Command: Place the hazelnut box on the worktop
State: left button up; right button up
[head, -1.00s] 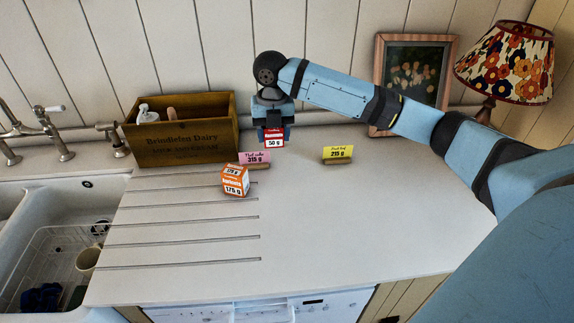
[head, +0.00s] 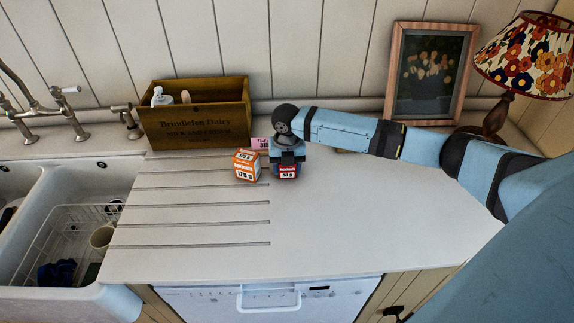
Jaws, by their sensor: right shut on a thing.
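My right gripper (head: 287,163) points down and is shut on a small red box (head: 288,175) with a white label reading 50 g. The name on it is too small to read, but it is the box in hand, so I take it as the hazelnut box. It is upright, low over the worktop (head: 350,215) or touching it; I cannot tell which. An orange and white box (head: 246,165) marked 175 g stands on the worktop just left of it, with a small gap. My left gripper is out of view.
A wooden crate (head: 195,130) stands behind at the left. A pink price card (head: 261,144) is partly hidden behind my gripper. A framed picture (head: 430,105) and a flowered lamp (head: 525,55) are at the back right. A sink (head: 60,215) is at the left. The front worktop is clear.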

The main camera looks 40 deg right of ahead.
jog(key=o, duration=0.9)
notch_tip(320, 180, up, 12)
jog(key=shift+r+b, duration=0.1)
jog(key=shift+b, duration=0.25)
dwell(0.4)
